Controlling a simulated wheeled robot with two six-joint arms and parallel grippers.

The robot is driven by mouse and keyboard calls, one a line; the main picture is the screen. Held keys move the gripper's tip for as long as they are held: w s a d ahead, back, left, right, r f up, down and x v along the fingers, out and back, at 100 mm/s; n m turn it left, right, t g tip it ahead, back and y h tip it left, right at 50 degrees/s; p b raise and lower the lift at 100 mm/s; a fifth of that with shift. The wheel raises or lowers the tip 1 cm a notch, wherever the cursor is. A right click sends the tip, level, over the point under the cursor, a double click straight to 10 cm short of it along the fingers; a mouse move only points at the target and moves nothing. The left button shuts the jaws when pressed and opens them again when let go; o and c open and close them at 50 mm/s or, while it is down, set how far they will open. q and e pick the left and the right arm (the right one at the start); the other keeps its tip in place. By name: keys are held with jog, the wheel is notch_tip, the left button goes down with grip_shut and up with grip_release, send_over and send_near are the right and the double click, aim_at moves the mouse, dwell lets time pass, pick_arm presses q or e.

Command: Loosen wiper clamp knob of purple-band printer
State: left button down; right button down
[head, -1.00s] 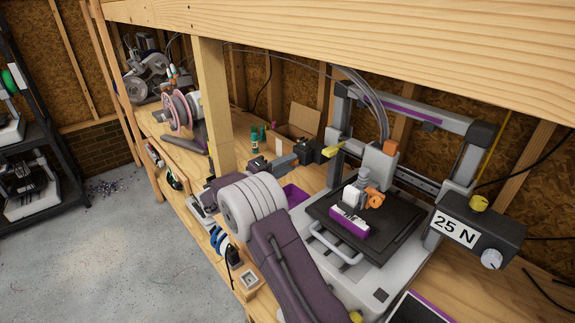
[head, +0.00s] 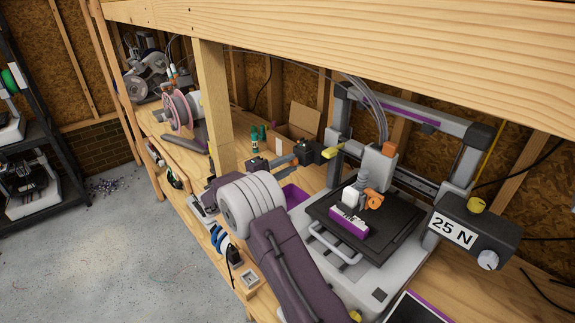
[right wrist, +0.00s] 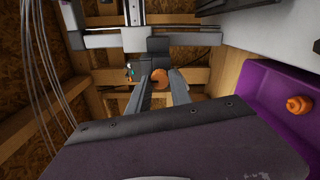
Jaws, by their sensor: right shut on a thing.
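The purple-band printer (head: 385,108) stands at the right of the head view, with a purple strip along its top beam. My right gripper (head: 302,158) reaches to the dark block (head: 329,153) by the printer's left upright. In the right wrist view, my right gripper (right wrist: 161,88) is shut on an orange round knob (right wrist: 159,75), one finger on each side. In the head view I cannot make out this knob behind the fingers and block. My left gripper is not in view.
A purple piece (head: 348,222) sits on the black print bed (head: 388,238). A box labelled 25 N (head: 455,231) is at the right. A wooden post (head: 213,110) stands left of my wrist, and a thick beam (head: 380,35) crosses above. A cardboard box (head: 301,121) is behind.

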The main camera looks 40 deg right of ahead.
jog(key=c, duration=1.2)
grip_release()
jog(key=shift+o, duration=0.2)
jog(key=a+b, duration=0.1)
jog(key=a, duration=0.8)
jog(key=shift+s, duration=0.35)
